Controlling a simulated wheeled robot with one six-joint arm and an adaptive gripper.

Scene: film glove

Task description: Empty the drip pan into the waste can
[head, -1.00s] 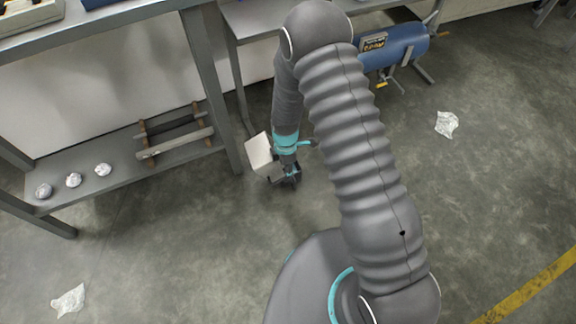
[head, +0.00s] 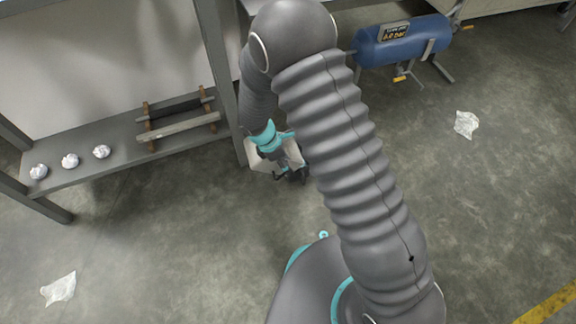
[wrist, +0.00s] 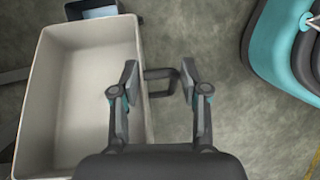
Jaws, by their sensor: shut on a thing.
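The drip pan appears to be the beige rectangular open container (wrist: 70,85) on the left of the wrist view. Its visible inside is plain and pale, and I see nothing lying in it. A dark loop handle (wrist: 160,73) stands off its right wall. My gripper (wrist: 160,82) is shut on this handle, one finger on each side. In the head view the pan (head: 259,156) shows low beside my gripper (head: 285,172), partly hidden by my wrist. Its height above the floor is unclear. I cannot identify the waste can for sure; a small blue-grey box-like thing (wrist: 92,10) is cut off beyond the pan.
A grey bench's lower shelf (head: 100,172) holds several crumpled balls and a rack with bars (head: 180,125). Its leg (head: 222,70) stands close to the pan. A blue tank (head: 403,42) is at the back right. Crumpled sheets lie on the floor (head: 466,124).

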